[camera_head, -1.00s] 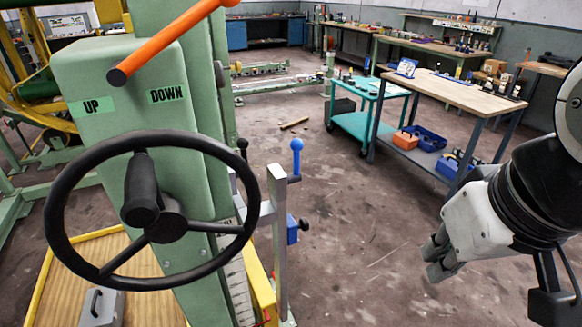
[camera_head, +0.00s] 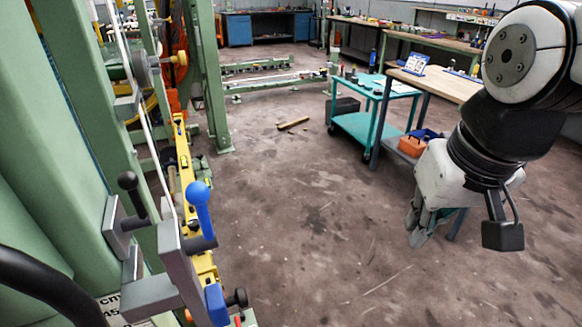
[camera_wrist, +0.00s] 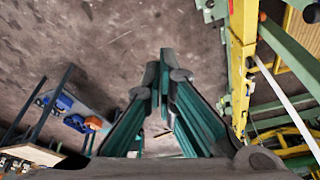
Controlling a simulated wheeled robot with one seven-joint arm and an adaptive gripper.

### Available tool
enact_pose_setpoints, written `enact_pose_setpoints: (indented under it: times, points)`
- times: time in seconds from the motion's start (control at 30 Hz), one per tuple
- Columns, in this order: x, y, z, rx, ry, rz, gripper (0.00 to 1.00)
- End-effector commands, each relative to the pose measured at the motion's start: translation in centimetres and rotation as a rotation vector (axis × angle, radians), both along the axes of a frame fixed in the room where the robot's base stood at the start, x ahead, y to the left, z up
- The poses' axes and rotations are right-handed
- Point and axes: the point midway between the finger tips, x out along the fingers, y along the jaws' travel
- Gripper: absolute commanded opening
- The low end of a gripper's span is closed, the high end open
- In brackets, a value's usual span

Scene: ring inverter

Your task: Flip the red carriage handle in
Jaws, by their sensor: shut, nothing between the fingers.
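My gripper (camera_head: 420,232) hangs at the right of the head view, shut and empty, over open floor and well apart from the green machine (camera_head: 35,150) at the left. Its fingertips also meet in the wrist view (camera_wrist: 167,72). A small red part (camera_head: 243,318) shows at the bottom edge of the head view, below the blue-knobbed lever (camera_head: 199,200). It is mostly cut off, and I cannot tell whether it is the red carriage handle. No whole red handle shows in either view.
A black-knobbed lever (camera_head: 131,190) stands left of the blue one. A black handwheel rim (camera_head: 45,285) shows at lower left. A yellow rail (camera_head: 183,160) runs back. A teal cart (camera_head: 362,128) and workbench (camera_head: 440,85) stand at back right.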

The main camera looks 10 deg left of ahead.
Motion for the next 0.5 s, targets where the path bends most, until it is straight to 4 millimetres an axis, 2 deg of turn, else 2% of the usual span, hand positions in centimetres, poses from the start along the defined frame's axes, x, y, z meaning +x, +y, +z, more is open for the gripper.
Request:
enact_pose_setpoints:
  times: [0.03, 0.2, 0.37, 0.5]
  points:
    - [1.3, 1.0, -1.5, 0.001, 0.015, 0.02, 0.0]
    - [5.2, 4.9, -6.0, 0.009, 0.059, 0.086, 0.0]
    - [8.4, 9.5, -11.0, 0.018, 0.104, 0.152, 0.0]
    - [10.5, 13.8, -15.9, 0.026, 0.147, 0.207, 0.0]
